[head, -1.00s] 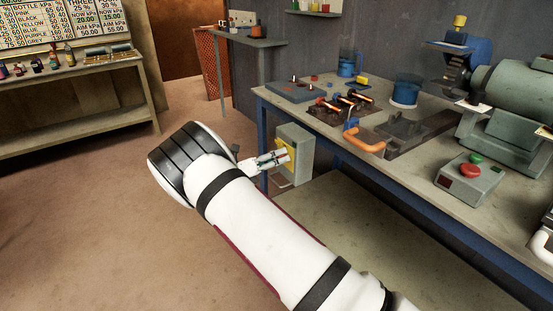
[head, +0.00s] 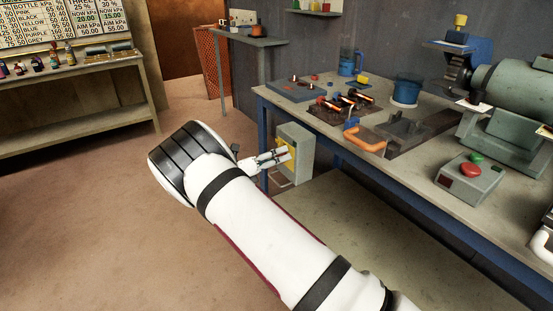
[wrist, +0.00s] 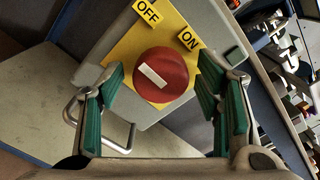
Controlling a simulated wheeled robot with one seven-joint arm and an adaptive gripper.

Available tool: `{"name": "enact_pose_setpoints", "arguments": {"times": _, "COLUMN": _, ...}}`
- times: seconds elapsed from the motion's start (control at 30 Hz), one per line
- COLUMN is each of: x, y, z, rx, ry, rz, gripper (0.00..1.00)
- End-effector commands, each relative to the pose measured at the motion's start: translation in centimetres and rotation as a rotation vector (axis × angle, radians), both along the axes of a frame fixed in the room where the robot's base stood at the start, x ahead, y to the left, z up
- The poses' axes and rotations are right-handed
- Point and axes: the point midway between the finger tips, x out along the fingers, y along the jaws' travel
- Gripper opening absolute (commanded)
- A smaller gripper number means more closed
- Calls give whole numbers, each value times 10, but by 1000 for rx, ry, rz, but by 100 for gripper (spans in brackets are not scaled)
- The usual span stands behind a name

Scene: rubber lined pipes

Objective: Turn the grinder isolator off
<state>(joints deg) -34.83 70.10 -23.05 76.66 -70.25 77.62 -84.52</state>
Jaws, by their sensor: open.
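A white bar on the knob slants from upper left to lower right. An OFF label (wrist: 147,12) is above and slightly left of the knob, an ON label (wrist: 189,39) at its upper right. My gripper (wrist: 158,82), also in the head view (head: 288,155), is open with green-padded fingers either side of the knob. Contact cannot be told.
The workbench top (head: 430,180) carries a grey control box (head: 470,180) with red and green buttons, and a large green machine (head: 515,90). An orange handle (head: 365,140) stands near its front edge. A metal loop (wrist: 125,135) sticks out below the isolator. Floor left of my arm is clear.

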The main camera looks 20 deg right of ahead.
Motion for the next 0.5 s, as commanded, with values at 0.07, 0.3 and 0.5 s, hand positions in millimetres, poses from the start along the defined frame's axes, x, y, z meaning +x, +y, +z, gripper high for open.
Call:
{"name": "enact_pose_setpoints", "arguments": {"times": 0.07, "x": -1, "y": 2, "z": 0, "rx": 0, "ry": -1, "rz": 0, "gripper": 59}}
{"name": "enact_pose_setpoints", "arguments": {"times": 0.3, "x": -10, "y": 35, "z": 0, "rx": 1, "ry": -1, "rz": 4, "gripper": 59}}
{"name": "enact_pose_setpoints", "arguments": {"times": 0.5, "x": -23, "y": 74, "z": 0, "rx": 1, "ry": -1, "rz": 4, "gripper": 59}}
